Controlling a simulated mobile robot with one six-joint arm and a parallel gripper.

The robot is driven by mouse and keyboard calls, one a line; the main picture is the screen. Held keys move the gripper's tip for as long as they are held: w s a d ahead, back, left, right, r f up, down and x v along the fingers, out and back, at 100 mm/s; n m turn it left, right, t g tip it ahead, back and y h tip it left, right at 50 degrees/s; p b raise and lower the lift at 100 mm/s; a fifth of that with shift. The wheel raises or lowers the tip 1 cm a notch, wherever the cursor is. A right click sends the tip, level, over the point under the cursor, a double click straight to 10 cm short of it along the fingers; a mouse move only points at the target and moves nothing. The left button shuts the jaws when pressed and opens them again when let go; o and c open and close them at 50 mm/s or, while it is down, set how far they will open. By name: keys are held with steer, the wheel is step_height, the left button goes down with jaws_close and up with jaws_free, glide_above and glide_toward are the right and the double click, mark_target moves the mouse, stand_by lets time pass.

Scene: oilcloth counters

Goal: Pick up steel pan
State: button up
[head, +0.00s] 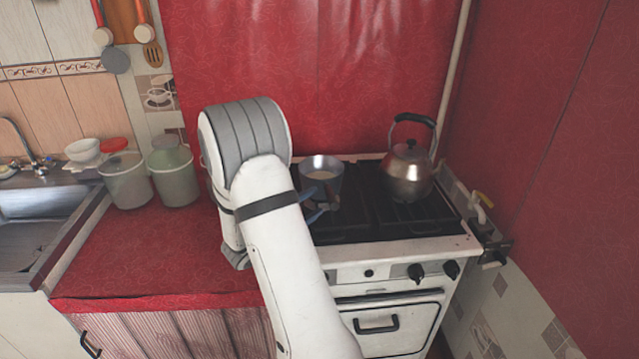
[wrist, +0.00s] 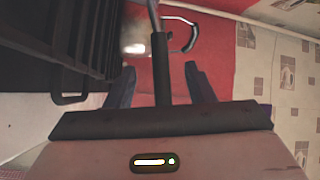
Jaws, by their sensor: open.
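The steel pan (head: 321,170) is a small, deep, shiny pan on the dark stove grate at the back left of the stove, left of the kettle. My gripper (head: 322,203) is at the pan's near side, partly hidden behind my arm in the head view. In the wrist view my gripper (wrist: 159,72) is open, with one finger on each side of the pan's dark handle (wrist: 161,65). Gaps show between the handle and both fingers.
A steel kettle (head: 408,172) with a black handle stands on the grate right of the pan. The white stove (head: 395,272) has front knobs. Left of it is a red counter (head: 150,250) with lidded containers (head: 126,180) at the back. A gas pipe and valve (head: 484,205) are at right.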

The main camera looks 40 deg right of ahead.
mark_target(330, 192)
steer(key=d, duration=0.2)
steer(key=d+p, duration=0.1)
steer(key=d, duration=0.1)
steer(key=d+p, duration=0.1)
steer(key=d, duration=0.1)
steer(key=shift+w+d+r, duration=0.25)
steer(key=shift+d, duration=0.1)
jaws_close()
stand_by(1.0)
steer(key=shift+r, duration=0.15)
